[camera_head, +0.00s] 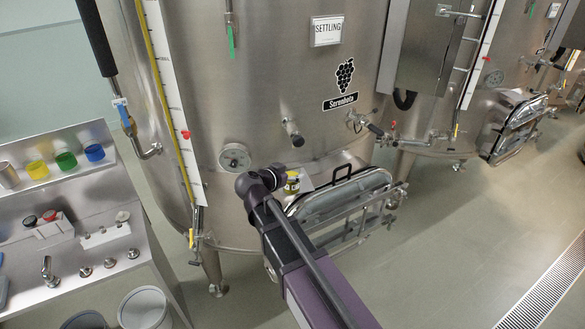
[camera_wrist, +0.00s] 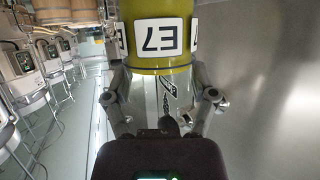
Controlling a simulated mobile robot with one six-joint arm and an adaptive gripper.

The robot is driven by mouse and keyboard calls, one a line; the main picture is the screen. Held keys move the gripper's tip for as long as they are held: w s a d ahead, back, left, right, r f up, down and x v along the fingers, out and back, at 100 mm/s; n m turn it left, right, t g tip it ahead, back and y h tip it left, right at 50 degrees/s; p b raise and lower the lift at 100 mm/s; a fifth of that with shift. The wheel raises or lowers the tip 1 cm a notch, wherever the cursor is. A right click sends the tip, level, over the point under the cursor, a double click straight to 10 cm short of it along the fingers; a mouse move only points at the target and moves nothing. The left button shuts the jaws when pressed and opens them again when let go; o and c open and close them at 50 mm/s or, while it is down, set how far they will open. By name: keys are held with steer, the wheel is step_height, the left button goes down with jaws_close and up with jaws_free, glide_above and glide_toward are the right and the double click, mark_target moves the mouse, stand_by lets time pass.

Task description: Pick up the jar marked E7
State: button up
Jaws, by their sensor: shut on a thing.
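The jar marked E7 (camera_wrist: 155,10) fills the top middle of the wrist view. It has a yellow-green band with white labels, and the E7 label reads upside down there. My gripper (camera_wrist: 160,92) has one finger on each side of the jar and is shut on it. In the head view the jar (camera_head: 292,184) shows as a small yellow-green and white shape just right of my wrist, in front of the near steel vat (camera_head: 270,110). My fingers are mostly hidden by my wrist there.
The vat's hatch with a black handle (camera_head: 342,174) juts out close to the right of the jar. A dial gauge (camera_head: 234,158) and a valve stub (camera_head: 293,134) stick out from the vat. Several coloured cups (camera_head: 66,160) stand on a steel bench at left. Floor at right is clear.

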mark_target(289, 188)
steer(key=shift+s+r+p, duration=0.15)
steer(key=shift+s+r, duration=0.05)
steer(key=shift+s, duration=1.55)
steer(key=shift+s+r+p, duration=0.15)
steer(key=shift+s, duration=1.6)
steer(key=shift+s, duration=0.1)
steer(key=shift+f, duration=0.1)
